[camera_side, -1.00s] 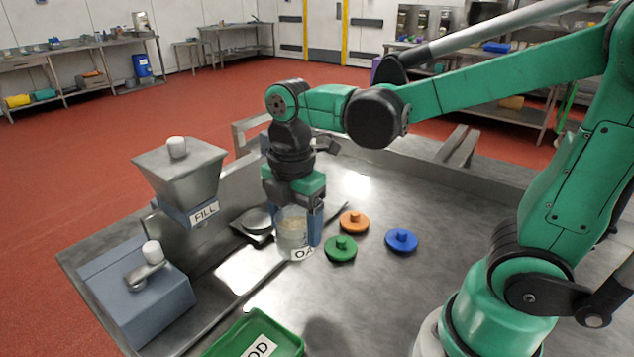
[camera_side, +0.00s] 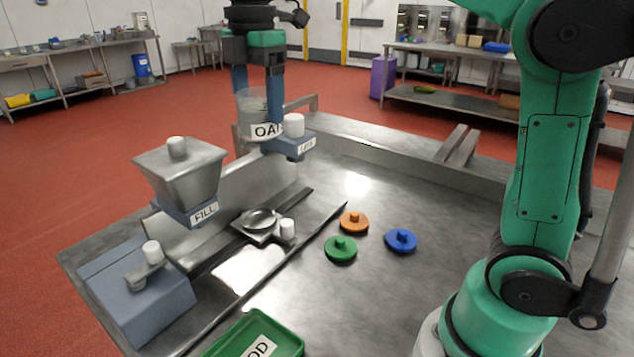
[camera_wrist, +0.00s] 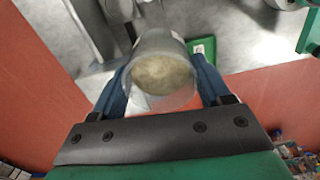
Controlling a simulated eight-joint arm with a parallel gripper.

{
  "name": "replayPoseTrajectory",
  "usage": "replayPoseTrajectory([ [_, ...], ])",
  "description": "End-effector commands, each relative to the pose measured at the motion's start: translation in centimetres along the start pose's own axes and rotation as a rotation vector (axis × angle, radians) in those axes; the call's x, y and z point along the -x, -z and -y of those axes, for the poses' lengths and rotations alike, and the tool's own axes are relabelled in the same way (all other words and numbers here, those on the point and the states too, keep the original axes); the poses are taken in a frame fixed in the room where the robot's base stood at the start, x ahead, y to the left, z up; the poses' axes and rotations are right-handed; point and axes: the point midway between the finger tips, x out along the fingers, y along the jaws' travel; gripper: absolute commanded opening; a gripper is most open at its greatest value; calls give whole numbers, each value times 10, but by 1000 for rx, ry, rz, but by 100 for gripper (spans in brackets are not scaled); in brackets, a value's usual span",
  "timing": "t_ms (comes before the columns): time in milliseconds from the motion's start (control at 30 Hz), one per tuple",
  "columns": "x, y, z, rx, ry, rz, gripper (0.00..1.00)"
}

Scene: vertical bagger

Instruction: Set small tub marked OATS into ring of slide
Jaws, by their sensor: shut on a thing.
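The small clear tub marked OATS (camera_side: 262,115) is in my gripper (camera_side: 258,95), held upright, well above the table. In the wrist view the tub (camera_wrist: 160,72) shows pale oats inside, between the two blue fingers of my gripper (camera_wrist: 165,85). In the side view it overlaps a blue labelled block with a white knob (camera_side: 291,140); I cannot tell whether they touch. The slide with its round metal ring (camera_side: 259,219) and a white knob sits on the track, in front and to the right of the FILL hopper. The ring looks empty.
Green (camera_side: 340,250), orange (camera_side: 353,222) and blue (camera_side: 401,240) knobbed lids lie on the table. A green tray (camera_side: 262,335) is at the front. The table's right middle is clear.

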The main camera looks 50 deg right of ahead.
Motion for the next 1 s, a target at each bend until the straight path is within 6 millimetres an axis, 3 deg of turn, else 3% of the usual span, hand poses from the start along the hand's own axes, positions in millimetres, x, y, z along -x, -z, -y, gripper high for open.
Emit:
replayPoseTrajectory([
  [100, 1, -10, -31, -41, 0, 0, 41],
  [200, -2, -17, -49, -68, 0, 0, 41],
  [400, -10, -30, -72, -106, 0, 0, 41],
  [700, -24, -44, -92, -146, 0, 0, 41],
  [1000, -49, -43, -90, -143, 0, 0, 41],
])
